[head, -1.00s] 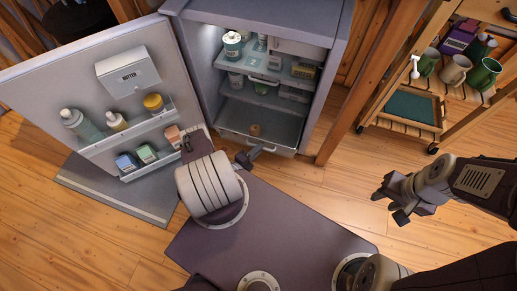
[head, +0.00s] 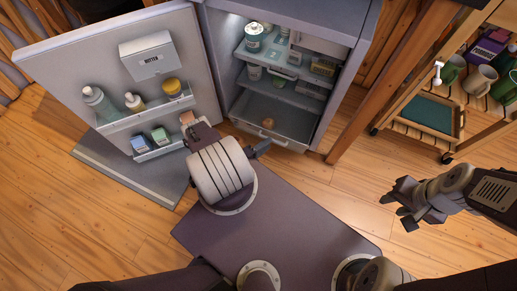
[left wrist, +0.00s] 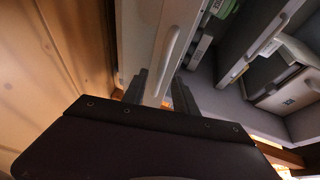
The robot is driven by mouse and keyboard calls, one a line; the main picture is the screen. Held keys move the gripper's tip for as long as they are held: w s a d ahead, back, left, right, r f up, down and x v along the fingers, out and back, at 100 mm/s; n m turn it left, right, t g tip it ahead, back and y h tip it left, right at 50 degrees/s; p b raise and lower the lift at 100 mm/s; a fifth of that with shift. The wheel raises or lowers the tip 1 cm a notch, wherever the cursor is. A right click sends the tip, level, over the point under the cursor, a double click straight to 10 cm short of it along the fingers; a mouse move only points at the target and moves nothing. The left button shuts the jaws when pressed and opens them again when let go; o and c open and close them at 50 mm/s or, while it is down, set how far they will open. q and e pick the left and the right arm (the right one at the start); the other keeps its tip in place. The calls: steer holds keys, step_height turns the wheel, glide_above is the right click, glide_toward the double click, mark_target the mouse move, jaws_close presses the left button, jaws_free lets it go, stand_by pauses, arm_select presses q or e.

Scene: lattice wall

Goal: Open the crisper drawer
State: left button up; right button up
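The crisper drawer (head: 275,116) is the grey bin at the bottom of the open fridge, with a pale bar handle (head: 270,137) on its front. A small brown item lies inside the drawer. My left gripper (head: 262,147) is just in front of the drawer front, close to the handle. In the left wrist view, the two dark fingers of my left gripper (left wrist: 160,90) stand apart, with the handle (left wrist: 172,48) ahead of the gap; contact is not visible. My right gripper (head: 398,208) is open and empty over the floor at the right.
The fridge door (head: 115,65) stands wide open at the left, its shelves holding bottles and small boxes. My left arm passes close to its lower shelf. Fridge shelves (head: 285,92) above the drawer hold cans and boxes. A wooden cart (head: 440,143) with mugs stands at the right. Floor between is clear.

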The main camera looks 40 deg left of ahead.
arm_select(q)
steer(key=d+p+v, duration=0.1)
steer(key=v, duration=0.5)
steer(key=shift+a, duration=0.5)
steer(key=shift+s, duration=0.1)
